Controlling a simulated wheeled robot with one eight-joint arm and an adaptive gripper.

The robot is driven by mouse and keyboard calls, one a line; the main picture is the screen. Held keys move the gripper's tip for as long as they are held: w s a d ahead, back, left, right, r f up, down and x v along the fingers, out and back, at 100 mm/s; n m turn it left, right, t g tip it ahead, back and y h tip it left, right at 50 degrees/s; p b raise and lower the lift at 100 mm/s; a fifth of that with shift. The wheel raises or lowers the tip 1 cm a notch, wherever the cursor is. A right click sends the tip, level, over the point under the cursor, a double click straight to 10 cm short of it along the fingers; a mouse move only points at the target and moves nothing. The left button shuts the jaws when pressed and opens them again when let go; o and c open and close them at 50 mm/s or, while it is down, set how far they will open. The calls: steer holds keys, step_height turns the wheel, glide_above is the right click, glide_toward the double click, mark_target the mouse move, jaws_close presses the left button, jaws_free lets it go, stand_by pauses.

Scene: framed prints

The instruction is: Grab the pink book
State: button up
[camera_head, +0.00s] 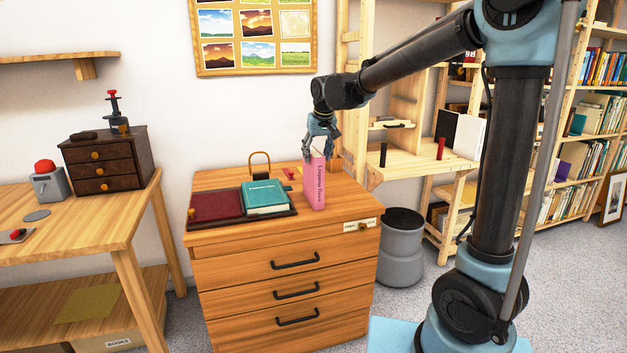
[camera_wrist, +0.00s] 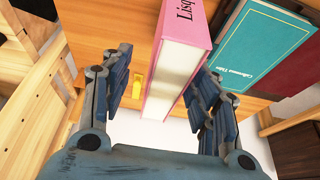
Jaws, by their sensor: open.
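The pink book (camera_head: 314,184) stands upright on top of the wooden drawer cabinet (camera_head: 330,212), near its right side. My gripper (camera_head: 321,146) is directly above it, pointing down, with its fingers at the book's top edge. In the wrist view the pink book (camera_wrist: 182,55) lies between the two spread fingers of my gripper (camera_wrist: 160,98), its pale page edges facing the camera. The right finger looks close to the pink cover, and a wider gap shows on the left. I cannot tell whether either finger touches it.
A teal book (camera_head: 265,197) and a dark red panel (camera_head: 215,206) lie on a tray left of the pink book. A brass loop (camera_head: 260,164) stands behind them. A wooden shelf unit (camera_head: 400,170) rises close on the right, beside a grey bin (camera_head: 402,250).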

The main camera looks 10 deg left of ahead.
mark_target(313, 177)
steer(key=shift+a+x, duration=0.2)
steer(key=shift+x, duration=1.25)
steer(key=shift+a+x, duration=0.15)
steer(key=shift+x, duration=1.3)
steer(key=shift+s+f, duration=0.15)
steer(key=shift+c, duration=0.2)
jaws_close()
